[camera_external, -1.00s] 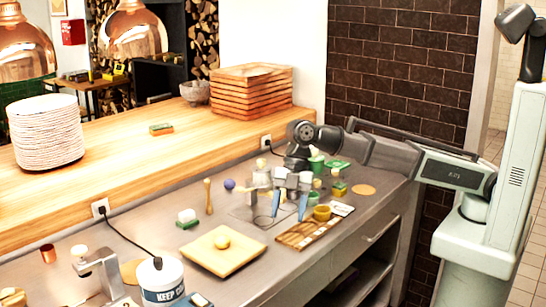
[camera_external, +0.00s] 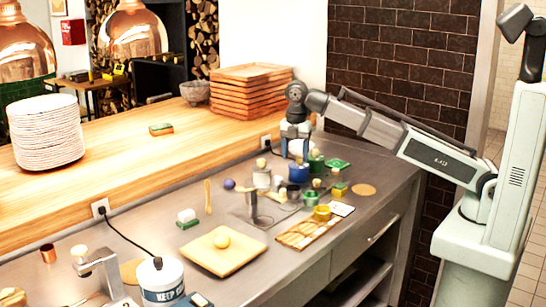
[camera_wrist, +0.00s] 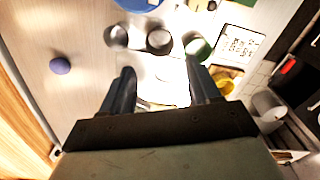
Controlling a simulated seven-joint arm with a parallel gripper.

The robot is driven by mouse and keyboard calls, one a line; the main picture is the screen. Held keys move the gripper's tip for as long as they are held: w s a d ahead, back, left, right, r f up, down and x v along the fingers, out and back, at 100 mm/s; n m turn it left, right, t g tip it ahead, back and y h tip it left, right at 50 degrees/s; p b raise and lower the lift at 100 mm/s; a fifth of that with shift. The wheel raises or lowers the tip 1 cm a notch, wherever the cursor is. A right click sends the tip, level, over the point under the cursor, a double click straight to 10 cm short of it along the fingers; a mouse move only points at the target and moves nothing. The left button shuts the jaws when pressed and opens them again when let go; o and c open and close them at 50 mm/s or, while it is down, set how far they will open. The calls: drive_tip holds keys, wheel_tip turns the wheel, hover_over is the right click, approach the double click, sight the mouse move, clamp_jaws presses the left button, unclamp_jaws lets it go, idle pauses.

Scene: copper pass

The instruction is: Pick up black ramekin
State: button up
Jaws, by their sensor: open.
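The black ramekin (camera_external: 293,191) is a small dark cup standing on the grey metal worktop, among several small vessels. In the wrist view a dark-looking round cup (camera_wrist: 159,40) lies just beyond my fingertips; I cannot tell for sure that it is the same ramekin. My gripper (camera_external: 296,153) is open and empty, pointing down, and appears above the small vessels near the back of the worktop. In the wrist view its two dark fingers (camera_wrist: 160,76) are spread apart with nothing between them.
A purple ball (camera_external: 229,184) lies to the left. A yellow cup (camera_external: 322,213) and a wooden board (camera_external: 224,251) are nearer the front.

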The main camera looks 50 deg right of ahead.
hover_over(293, 188)
drive_tip(key=s+a, duration=0.1)
drive_tip(key=f, duration=0.7)
drive_tip(key=shift+s+f, duration=0.2)
drive_tip(key=shift+f, duration=0.15)
drive_tip(key=shift+a+f, duration=0.2)
drive_tip(key=shift+f, duration=1.2)
drive_tip(key=shift+a+f, duration=0.15)
drive_tip(key=shift+f, duration=1.2)
drive_tip(key=shift+c, duration=0.3)
drive_tip(key=c, duration=0.6)
